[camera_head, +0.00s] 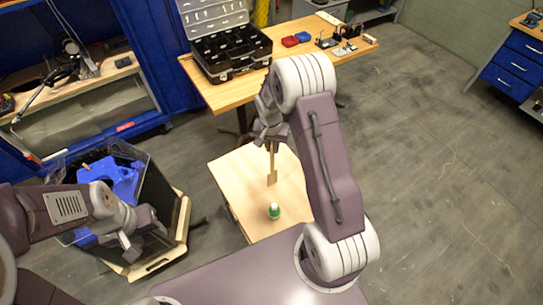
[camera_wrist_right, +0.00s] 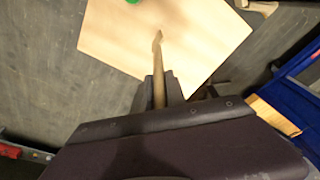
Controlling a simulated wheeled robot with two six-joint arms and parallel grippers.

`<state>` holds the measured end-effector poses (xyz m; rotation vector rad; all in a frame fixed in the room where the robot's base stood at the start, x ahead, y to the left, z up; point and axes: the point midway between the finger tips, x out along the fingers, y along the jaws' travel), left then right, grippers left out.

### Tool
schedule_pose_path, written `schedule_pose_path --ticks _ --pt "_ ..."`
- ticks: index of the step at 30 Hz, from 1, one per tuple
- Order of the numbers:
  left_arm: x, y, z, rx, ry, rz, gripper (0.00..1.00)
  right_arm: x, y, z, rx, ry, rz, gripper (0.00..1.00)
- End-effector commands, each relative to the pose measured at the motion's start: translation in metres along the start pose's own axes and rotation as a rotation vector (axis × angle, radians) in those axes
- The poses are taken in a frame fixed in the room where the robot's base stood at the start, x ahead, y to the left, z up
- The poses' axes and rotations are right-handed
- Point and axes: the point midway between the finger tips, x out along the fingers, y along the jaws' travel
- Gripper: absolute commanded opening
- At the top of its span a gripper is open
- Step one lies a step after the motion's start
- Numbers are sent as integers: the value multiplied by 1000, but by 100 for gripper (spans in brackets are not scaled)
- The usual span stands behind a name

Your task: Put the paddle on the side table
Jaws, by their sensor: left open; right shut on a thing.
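The paddle (camera_head: 272,172) is a thin light-wood piece with a flat lower end. My right gripper (camera_head: 271,139) is shut on its upper part, and the paddle hangs down over the side table. In the right wrist view the paddle (camera_wrist_right: 158,62) stands out between the fingers of the right gripper (camera_wrist_right: 159,88). The side table (camera_head: 238,182) is a low light-wood top, also seen in the right wrist view (camera_wrist_right: 112,32). I cannot tell whether the paddle's tip touches it. My left gripper (camera_head: 150,222) is open, by the dark bin.
A dark bin (camera_head: 160,200) with blue things is to the left. A workbench (camera_head: 225,95) with an open black case (camera_head: 232,54) stands behind. Open floor lies to the right.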

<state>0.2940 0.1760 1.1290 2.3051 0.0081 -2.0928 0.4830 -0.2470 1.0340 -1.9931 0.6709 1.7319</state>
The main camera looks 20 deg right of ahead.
Motion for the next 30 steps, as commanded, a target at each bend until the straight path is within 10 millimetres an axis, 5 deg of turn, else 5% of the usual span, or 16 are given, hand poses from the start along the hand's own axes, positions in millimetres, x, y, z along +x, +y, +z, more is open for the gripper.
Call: schedule_pose_path --ticks 8,18,19,21,30 --pt "-10 0 -1 0 0 0 46 38 0 6 -2 -1 1 0" --pt "-5 0 0 0 0 0 46 44 0 6 -1 1 -1 0" --pt "-7 0 0 0 -1 0 46 42 0 6 -1 1 -1 25" --pt "-7 0 0 0 -1 0 46 42 0 6 -1 1 -1 38" --pt "-9 0 -1 0 0 0 46 40 0 6 -1 1 -1 38"
